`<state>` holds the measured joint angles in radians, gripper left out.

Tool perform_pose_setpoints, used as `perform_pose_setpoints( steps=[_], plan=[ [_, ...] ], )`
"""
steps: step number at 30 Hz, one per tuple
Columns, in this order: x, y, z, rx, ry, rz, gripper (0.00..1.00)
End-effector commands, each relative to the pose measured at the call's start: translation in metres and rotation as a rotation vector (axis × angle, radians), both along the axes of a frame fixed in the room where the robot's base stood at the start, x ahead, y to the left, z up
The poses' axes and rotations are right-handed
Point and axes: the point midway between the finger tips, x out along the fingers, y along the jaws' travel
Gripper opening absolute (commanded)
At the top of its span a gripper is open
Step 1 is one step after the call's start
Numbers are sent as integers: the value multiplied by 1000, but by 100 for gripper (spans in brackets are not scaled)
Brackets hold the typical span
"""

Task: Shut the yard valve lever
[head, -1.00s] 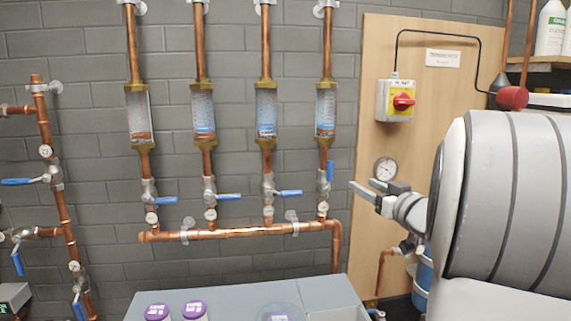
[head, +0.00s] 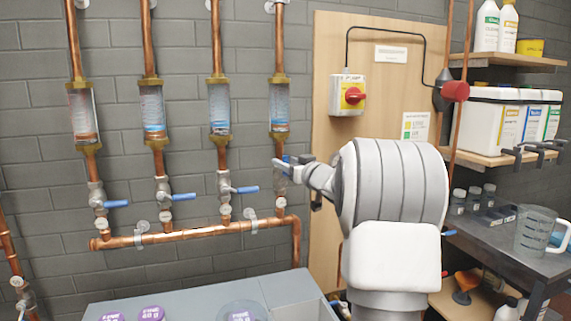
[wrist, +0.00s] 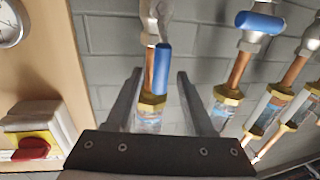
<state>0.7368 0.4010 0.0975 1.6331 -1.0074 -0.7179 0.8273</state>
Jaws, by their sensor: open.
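Several valves with blue levers sit under sight-glass pipes on the grey wall; no label naming the yard valve is readable. The rightmost lever (wrist: 161,68) stands in line with its copper pipe, while the three to its left, such as the nearest one (head: 245,190), lie crosswise. My gripper (head: 288,163) is at the rightmost valve and partly hides it in the head view. In the wrist view my gripper (wrist: 159,73) is open, with one finger on each side of the rightmost lever. A gap shows on both sides; contact is not visible.
A wooden board right of the valve carries a red-and-yellow switch (head: 350,95) and a gauge (wrist: 10,24). A copper manifold (head: 200,234) runs below the valves. A grey box (head: 200,297) stands in front. Shelves with bottles and a jug (head: 537,232) are at right.

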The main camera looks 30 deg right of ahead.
Motion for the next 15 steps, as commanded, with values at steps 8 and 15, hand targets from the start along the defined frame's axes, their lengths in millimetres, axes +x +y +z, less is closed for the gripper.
perform_pose_setpoints(
  steps=[8, 15],
  plan=[
    [12, -1, 0, 0, 0, -1, 53],
    [11, -1, 0, 0, 0, -1, 44]
  ],
)
